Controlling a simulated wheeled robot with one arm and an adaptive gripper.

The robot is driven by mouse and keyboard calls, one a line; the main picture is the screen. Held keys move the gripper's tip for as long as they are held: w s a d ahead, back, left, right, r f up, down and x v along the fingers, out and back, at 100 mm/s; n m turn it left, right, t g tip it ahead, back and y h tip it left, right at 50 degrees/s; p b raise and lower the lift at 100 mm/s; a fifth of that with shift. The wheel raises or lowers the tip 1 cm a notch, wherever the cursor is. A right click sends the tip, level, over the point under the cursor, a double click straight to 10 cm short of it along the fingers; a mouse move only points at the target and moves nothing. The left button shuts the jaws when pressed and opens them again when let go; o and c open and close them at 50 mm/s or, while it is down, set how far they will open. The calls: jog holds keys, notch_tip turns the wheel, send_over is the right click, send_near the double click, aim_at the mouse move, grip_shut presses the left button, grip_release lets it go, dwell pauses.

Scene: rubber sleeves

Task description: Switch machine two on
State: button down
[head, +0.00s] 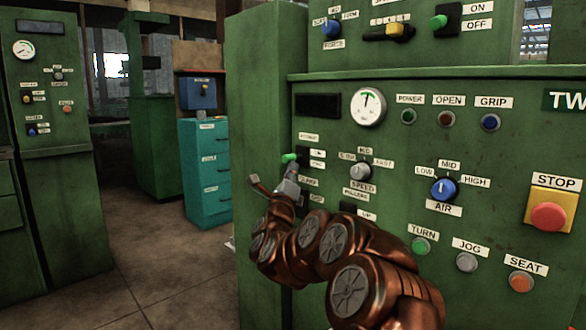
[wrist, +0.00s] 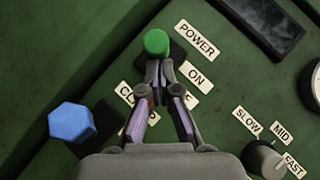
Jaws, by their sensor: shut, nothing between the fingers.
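Machine two is the large green cabinet (head: 480,120) in the head view, with a cut-off sign (head: 568,101) reading "TW" at the right edge. Its power switch (head: 289,157) has a green-tipped lever at the panel's left, beside small labels. In the wrist view the green tip (wrist: 156,42) sits left of the POWER label (wrist: 197,39) and above the ON label (wrist: 198,78). The lower label is partly hidden.
A blue knob (wrist: 72,122) is left of my fingers, and the grey speed knob (head: 360,171) is to the right. A red stop button (head: 548,216) is at far right. A teal drawer cabinet (head: 207,170) stands behind. The floor (head: 150,265) at left is clear.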

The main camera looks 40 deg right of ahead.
jog(key=r+m+p, duration=0.1)
jog(key=m+g+y+p, duration=0.1)
jog(key=p, duration=0.1)
jog(key=shift+a+r+g, duration=0.25)
jog(key=shift+r+g, duration=0.05)
jog(key=shift+r, duration=0.1)
jog(key=shift+f, duration=0.1)
jog(key=shift+d+f, duration=0.1)
jog(key=r+b+v, duration=0.1)
jog(key=b+v, duration=0.1)
jog(key=v, duration=0.8)
jog(key=shift+a, duration=0.25)
